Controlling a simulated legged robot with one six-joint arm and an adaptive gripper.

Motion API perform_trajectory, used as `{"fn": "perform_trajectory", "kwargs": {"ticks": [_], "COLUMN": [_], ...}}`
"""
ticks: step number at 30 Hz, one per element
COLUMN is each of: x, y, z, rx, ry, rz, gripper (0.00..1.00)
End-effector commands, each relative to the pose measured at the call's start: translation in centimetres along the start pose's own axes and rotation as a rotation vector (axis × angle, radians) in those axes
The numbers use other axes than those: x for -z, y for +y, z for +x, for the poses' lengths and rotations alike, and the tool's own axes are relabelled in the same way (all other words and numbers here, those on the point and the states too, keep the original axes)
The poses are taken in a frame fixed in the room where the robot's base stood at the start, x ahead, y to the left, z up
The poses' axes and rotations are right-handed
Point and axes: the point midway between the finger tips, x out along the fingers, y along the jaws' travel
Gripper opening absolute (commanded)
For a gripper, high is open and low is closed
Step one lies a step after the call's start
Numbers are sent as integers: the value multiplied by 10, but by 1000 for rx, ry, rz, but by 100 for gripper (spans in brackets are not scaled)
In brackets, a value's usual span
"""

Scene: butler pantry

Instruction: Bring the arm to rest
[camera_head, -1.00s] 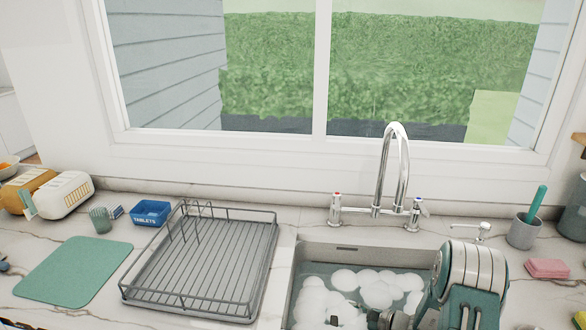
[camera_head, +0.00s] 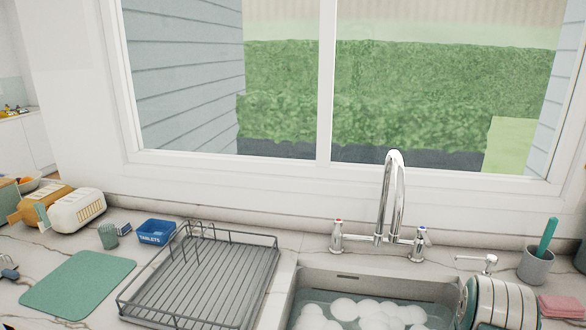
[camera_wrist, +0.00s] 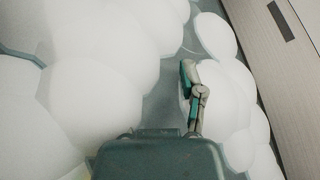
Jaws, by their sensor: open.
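In the wrist view, my gripper (camera_wrist: 190,72) is open, and nothing shows between its fingers. Only part of its linkage is visible, beyond the dark teal wrist body. White foam (camera_wrist: 80,90) fills much of that view on both sides, with greyish water between. In the head view my arm, a white and teal rounded link, shows at the lower right over the sink (camera_head: 365,275); its gripper end is below the picture edge.
A chrome faucet (camera_head: 393,195) stands behind the sink. An empty wire dish rack (camera_head: 205,280) is left of it, then a green mat (camera_head: 78,283) and a blue tablets box (camera_head: 156,232).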

Motion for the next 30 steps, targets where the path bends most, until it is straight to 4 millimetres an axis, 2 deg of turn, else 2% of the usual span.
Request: {"fn": "perform_trajectory", "kwargs": {"ticks": [11, 17, 23, 30], "x": [-22, -44, -78, -136], "y": [-5, -11, -16, -18], "z": [1, -1, -4, -13], "rx": [-50, -101, -181, -326], "ry": [-11, -24, -36, -45], "rz": [-46, -95, -173, -319], "gripper": [51, 51, 51, 51]}}
